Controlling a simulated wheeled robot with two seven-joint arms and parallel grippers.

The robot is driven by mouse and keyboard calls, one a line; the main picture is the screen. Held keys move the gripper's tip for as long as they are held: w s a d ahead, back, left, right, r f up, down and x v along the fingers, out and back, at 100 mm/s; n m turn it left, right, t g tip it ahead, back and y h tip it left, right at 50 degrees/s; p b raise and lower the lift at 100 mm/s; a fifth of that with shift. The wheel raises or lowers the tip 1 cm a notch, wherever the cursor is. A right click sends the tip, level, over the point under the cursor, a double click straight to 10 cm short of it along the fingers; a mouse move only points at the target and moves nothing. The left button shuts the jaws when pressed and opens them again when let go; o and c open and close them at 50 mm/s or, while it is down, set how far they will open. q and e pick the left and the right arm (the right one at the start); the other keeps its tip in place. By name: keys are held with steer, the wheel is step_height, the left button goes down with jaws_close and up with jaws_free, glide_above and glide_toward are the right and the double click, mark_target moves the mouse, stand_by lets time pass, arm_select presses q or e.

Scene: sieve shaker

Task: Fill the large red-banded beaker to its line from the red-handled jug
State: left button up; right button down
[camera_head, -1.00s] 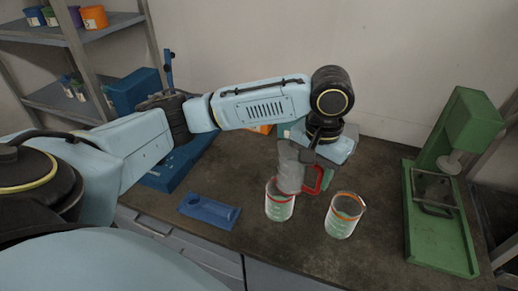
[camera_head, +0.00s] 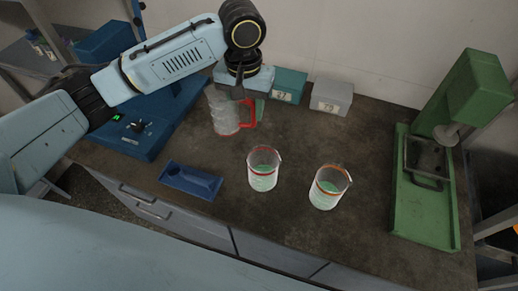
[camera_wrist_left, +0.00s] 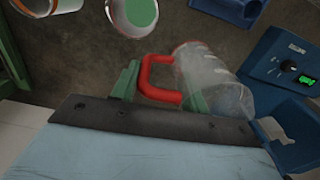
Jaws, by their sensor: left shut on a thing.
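The red-banded beaker (camera_head: 262,181) stands upright on the bench in the head view, with pale green in its lower part. Its level against a line is too small to read. The clear jug (camera_head: 223,115) has a red handle (camera_head: 247,113). My left gripper (camera_head: 250,105) is shut on that handle and holds the jug behind and left of the beaker, apart from it. In the left wrist view the red handle (camera_wrist_left: 150,72) lies between the green fingers, and the clear jug (camera_wrist_left: 222,75) looks empty. My right gripper is not in view.
An orange-banded beaker (camera_head: 325,197) with pale green inside stands to the right. A blue tray (camera_head: 191,181) lies at the front left. A green press (camera_head: 425,205) stands on the right, and boxes (camera_head: 332,98) stand along the wall. Bench between beakers and press is clear.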

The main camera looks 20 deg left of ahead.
arm_select(q)
steer(key=s+d+f+p, duration=0.1)
steer(key=s+d+p, duration=0.2)
steer(key=d+p, duration=1.3)
steer(key=d, duration=0.9)
steer(key=shift+s+f, duration=0.15)
steer(key=shift+s, duration=0.05)
steer(key=a+r+h, duration=0.2)
steer(key=a+h, duration=0.4)
steer(key=h, duration=0.1)
steer(key=shift+s+a+h+p, duration=0.15)
steer(key=shift+a+h+p, duration=0.15)
steer(key=shift+h, duration=0.1)
